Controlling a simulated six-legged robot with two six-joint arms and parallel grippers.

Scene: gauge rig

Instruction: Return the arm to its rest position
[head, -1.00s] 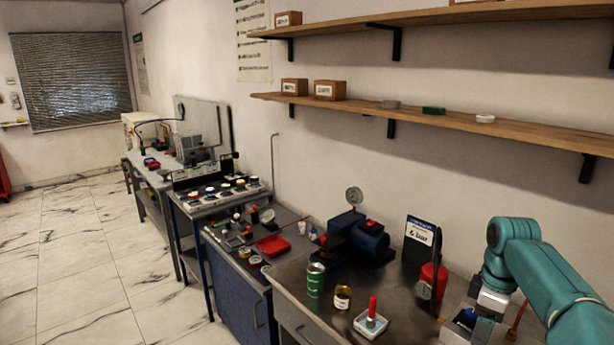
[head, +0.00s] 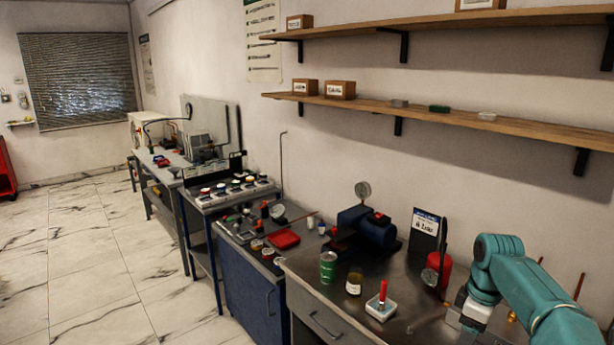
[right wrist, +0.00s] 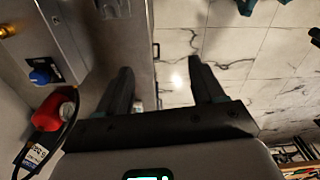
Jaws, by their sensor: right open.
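My right arm (head: 525,285) is teal and comes in from the right edge of the head view. It bends down over the right end of the grey bench. In the right wrist view my right gripper (right wrist: 162,82) has its two dark fingers spread wide apart with nothing between them. The fingers lie over the bench edge and the marble floor. My left gripper and left arm are not in view.
The bench (head: 330,318) holds a green can (head: 328,267), a jar (head: 354,281), a red-handled tool on a white tray (head: 381,310), a blue pump (head: 368,229) and a red cylinder (head: 437,270). That cylinder is near my arm. Shelves (head: 450,120) run above. Open floor (head: 90,275) is at left.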

